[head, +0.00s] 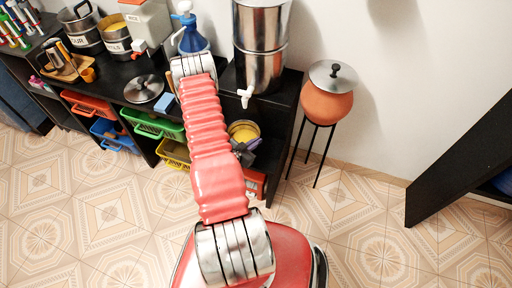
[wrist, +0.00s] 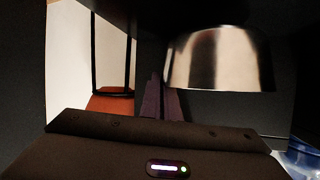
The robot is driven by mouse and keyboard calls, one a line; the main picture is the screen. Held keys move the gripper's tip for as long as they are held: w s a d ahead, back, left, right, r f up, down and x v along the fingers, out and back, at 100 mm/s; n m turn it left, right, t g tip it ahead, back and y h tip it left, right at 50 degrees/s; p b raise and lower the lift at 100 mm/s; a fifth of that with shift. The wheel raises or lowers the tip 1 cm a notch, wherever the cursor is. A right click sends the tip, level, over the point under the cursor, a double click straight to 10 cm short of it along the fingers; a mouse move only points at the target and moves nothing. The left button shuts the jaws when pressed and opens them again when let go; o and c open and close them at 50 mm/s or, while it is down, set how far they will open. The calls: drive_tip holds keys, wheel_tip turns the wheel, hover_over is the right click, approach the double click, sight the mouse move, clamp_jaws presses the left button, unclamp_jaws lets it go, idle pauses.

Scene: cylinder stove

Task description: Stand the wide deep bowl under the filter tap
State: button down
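The steel filter (head: 263,40) stands on the black counter, with its white tap (head: 246,96) at the front edge. A metal-rimmed bowl with a yellow inside (head: 243,126) sits low, below the counter top and under the tap in the picture. A shiny steel bowl (wrist: 220,60) fills the upper right of the wrist view, which looks upside down; it seems to be the same bowl. My dark gripper (head: 245,150) is at the bowl's near side, partly hidden by my red arm. Contact and the finger gap cannot be made out. Its body (wrist: 160,150) fills the lower wrist view.
A blue jug (head: 192,38), a lid (head: 144,88) and a light blue sponge (head: 164,102) are on the counter. Coloured baskets (head: 155,125) fill the shelves below. An orange pot (head: 327,102) stands on thin legs to the right. The tiled floor in front is clear.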

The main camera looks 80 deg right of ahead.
drive_tip(key=shift+f, duration=1.45)
drive_tip(key=shift+d+f, duration=0.2)
drive_tip(key=shift+f, duration=0.3)
drive_tip(key=c, duration=2.5)
unclamp_jaws()
drive_tip(key=o, duration=0.5)
drive_tip(key=shift+a, duration=0.1)
